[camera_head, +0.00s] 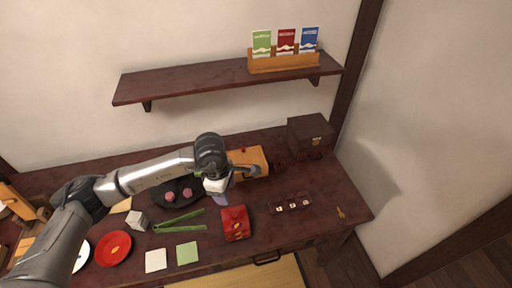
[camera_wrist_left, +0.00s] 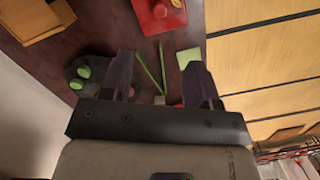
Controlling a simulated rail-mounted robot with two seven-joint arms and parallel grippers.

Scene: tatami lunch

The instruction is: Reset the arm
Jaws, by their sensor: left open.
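My left arm comes in from the left in the head view and reaches over the dark red table (camera_head: 330,190). Its gripper (camera_head: 220,192) hangs above the table between the black dish and the red box. In the left wrist view the two dark fingers (camera_wrist_left: 160,80) stand wide apart with nothing held between them. Two green sticks (camera_wrist_left: 152,70) show beyond the fingertips. My right gripper is in neither view.
A black dish (camera_head: 163,202) with pink sweets, a red box (camera_head: 236,223), green sticks (camera_head: 180,219), a red plate (camera_head: 113,249) and a white cube (camera_head: 137,221) lie around. An orange wooden box (camera_head: 250,158) is behind the gripper. A wall shelf (camera_head: 200,80) hangs above. The table's right end is mostly clear.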

